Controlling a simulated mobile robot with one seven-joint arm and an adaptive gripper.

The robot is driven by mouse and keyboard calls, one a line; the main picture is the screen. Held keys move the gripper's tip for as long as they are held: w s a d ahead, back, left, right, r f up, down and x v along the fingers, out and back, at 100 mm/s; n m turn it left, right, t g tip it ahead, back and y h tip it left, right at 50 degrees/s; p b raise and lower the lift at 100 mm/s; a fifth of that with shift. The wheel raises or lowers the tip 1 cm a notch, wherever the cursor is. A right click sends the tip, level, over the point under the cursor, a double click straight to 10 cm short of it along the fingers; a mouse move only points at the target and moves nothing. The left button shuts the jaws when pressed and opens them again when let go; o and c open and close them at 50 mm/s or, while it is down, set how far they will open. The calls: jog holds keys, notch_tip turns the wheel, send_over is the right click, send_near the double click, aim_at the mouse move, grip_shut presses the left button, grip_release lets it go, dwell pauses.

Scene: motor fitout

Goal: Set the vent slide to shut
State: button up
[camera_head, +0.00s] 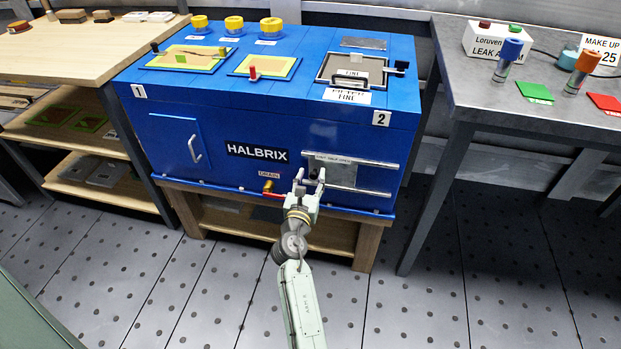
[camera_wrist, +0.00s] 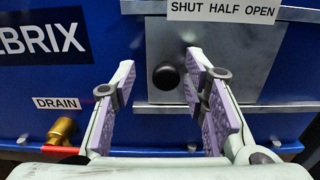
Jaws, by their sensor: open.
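The vent slide (camera_wrist: 240,55) is a silver plate between two horizontal rails on the front of the blue HALBRIX machine (camera_head: 220,120); it also shows in the head view (camera_head: 341,175). Its round black knob (camera_wrist: 166,76) is near the plate's left edge, below and slightly left of the word SHUT on the label (camera_wrist: 222,11) reading SHUT, HALF, OPEN. My gripper (camera_wrist: 160,62) is open, its purple-padded fingers left and right of the knob in the wrist view. I cannot tell whether either finger touches it. In the head view my gripper (camera_head: 310,174) partly covers the plate's left end.
A brass drain valve (camera_wrist: 62,130) with a red handle (camera_wrist: 50,150) is low to the left, close to my gripper. A door handle (camera_head: 195,148) sticks out farther left. A grey table (camera_head: 480,100) stands right; a wooden bench (camera_head: 90,55) stands left. The floor in front is clear.

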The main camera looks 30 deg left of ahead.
jog(key=v, duration=0.7)
jog(key=shift+s, duration=0.25)
jog(key=shift+d, duration=0.1)
